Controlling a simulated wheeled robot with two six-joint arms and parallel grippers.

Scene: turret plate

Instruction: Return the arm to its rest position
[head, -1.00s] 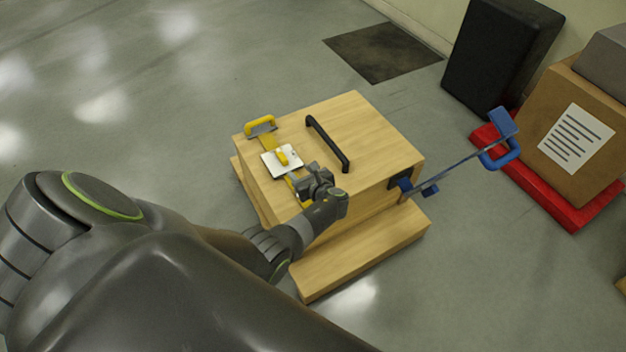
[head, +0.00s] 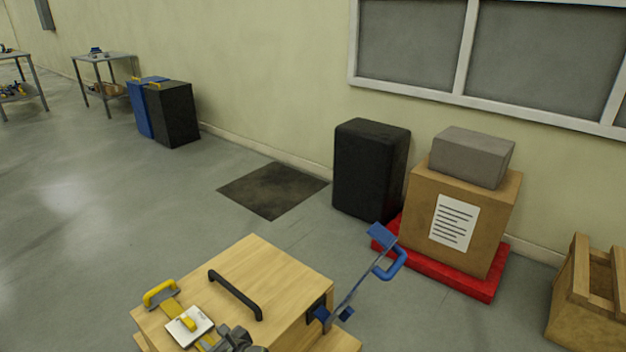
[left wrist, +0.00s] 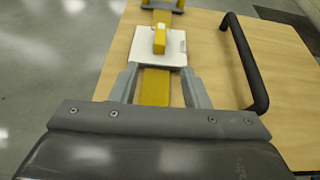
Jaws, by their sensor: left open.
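My left gripper (head: 232,341) is at the bottom edge of the head view, at the near side of a white plate (head: 183,329) with a yellow knob on top of a wooden box (head: 262,268). In the left wrist view its two grey fingers (left wrist: 160,88) are apart, one on each side of a yellow strip (left wrist: 155,94). The fingertips are close to the near edge of the white plate (left wrist: 174,52). Nothing is held between them. Most of my left arm is below the head view. My right gripper is not in view.
The box has a black handle (head: 236,294), a yellow handle (head: 160,293) and a blue lever (head: 360,282) on its right. A red pallet (head: 480,289) with a carton (head: 488,231), a black case (head: 370,168) and a wooden crate (head: 590,305) stand beyond. Floor on the left is clear.

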